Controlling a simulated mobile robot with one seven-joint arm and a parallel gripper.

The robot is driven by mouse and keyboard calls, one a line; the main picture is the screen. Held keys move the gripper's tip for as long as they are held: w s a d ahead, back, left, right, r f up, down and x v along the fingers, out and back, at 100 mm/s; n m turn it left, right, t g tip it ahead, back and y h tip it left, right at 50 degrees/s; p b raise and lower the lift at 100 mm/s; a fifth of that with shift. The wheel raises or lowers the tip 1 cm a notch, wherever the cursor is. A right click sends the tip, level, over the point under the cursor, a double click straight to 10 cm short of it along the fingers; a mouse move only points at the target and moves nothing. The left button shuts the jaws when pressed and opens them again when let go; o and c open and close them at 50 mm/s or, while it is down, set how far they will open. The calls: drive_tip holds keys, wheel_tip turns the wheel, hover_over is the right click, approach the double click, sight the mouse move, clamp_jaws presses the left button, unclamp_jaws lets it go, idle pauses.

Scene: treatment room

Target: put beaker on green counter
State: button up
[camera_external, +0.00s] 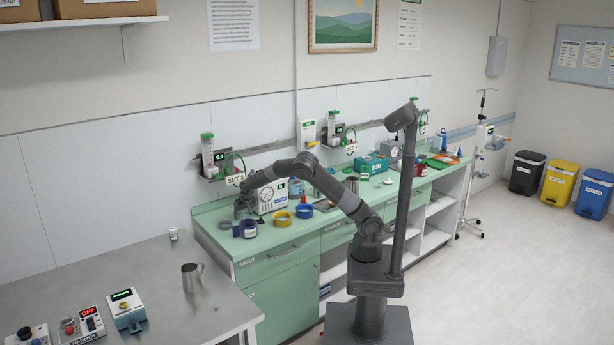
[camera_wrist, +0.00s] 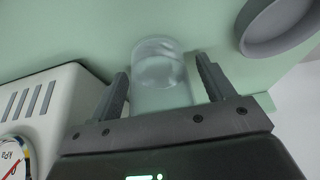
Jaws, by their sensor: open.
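A clear, frosted-looking beaker (camera_wrist: 160,78) shows in the wrist view between the two fingers of my gripper (camera_wrist: 162,72). The fingers are apart, one on each side of it, with visible gaps. Green counter surface lies around and behind the beaker; its contact with the counter is hidden by my gripper body. In the external view my gripper (camera_external: 242,210) is low over the left end of the green counter (camera_external: 213,222), and I cannot make out the beaker there.
A white device with a gauge (camera_wrist: 50,110) is close on the left in the wrist view. A round grey-blue container (camera_wrist: 282,30) is at upper right. In the external view a dark blue container (camera_external: 248,229), yellow ring (camera_external: 282,220) and blue ring (camera_external: 304,211) stand nearby.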

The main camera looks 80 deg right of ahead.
drive_tip(key=v, duration=1.1)
drive_tip(key=s+a+r+n+y, duration=0.1)
drive_tip(key=s+a+r, duration=0.15)
drive_tip(key=s, duration=0.25)
drive_tip(key=s+a+r+n+y, duration=0.1)
drive_tip(key=s+a+r+y, duration=0.1)
drive_tip(key=s+r, duration=0.3)
drive_tip(key=s+a+r+n+t, duration=0.1)
drive_tip(key=s+a+n, duration=0.2)
drive_tip(key=s, duration=1.1)
drive_tip(key=s+a+r+n+t, duration=0.1)
drive_tip(key=s+a+n, duration=0.3)
drive_tip(key=s, duration=1.1)
drive_tip(key=a, duration=0.3)
drive_tip(key=shift+s+r, duration=0.2)
